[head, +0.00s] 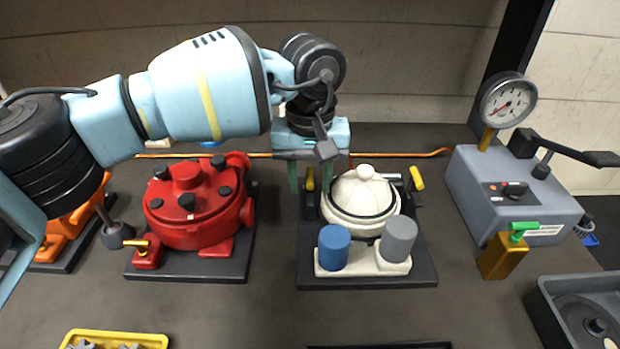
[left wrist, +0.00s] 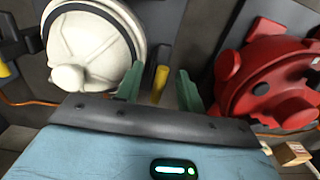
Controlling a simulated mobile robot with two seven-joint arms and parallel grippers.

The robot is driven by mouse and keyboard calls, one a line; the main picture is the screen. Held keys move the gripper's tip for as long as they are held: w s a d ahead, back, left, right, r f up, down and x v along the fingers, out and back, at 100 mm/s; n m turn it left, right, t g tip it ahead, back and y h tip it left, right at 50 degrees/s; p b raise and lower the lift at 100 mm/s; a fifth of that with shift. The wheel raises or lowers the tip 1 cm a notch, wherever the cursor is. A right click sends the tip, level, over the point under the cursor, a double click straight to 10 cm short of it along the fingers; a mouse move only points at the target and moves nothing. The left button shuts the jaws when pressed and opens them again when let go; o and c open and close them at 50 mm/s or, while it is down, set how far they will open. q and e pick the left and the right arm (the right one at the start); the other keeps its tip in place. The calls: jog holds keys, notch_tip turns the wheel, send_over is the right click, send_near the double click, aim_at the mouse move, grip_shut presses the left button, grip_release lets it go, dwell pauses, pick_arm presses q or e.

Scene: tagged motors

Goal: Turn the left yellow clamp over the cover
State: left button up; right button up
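The left yellow clamp (head: 310,181) stands upright at the left side of the white motor's round cover (head: 362,196). My left gripper (head: 310,188) reaches down over this clamp, with one green finger on each side of it. In the left wrist view, the clamp (left wrist: 160,84) shows between the two open fingers of the gripper (left wrist: 161,71), with gaps on both sides. The white cover (left wrist: 92,50) lies beside the fingers there. The right yellow clamp (head: 417,178) is tilted at the cover's other side. My right gripper is not in view.
A red motor (head: 195,205) stands close to the left of the white one. A grey gauge box (head: 510,195) with a black lever is at the right. A yellow tray (head: 115,337) and a grey bin (head: 580,310) are at the front. The table between the motors is narrow.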

pick_arm(q)
jog(key=shift+f, duration=0.4)
jog(key=shift+c, duration=0.5)
grip_shut()
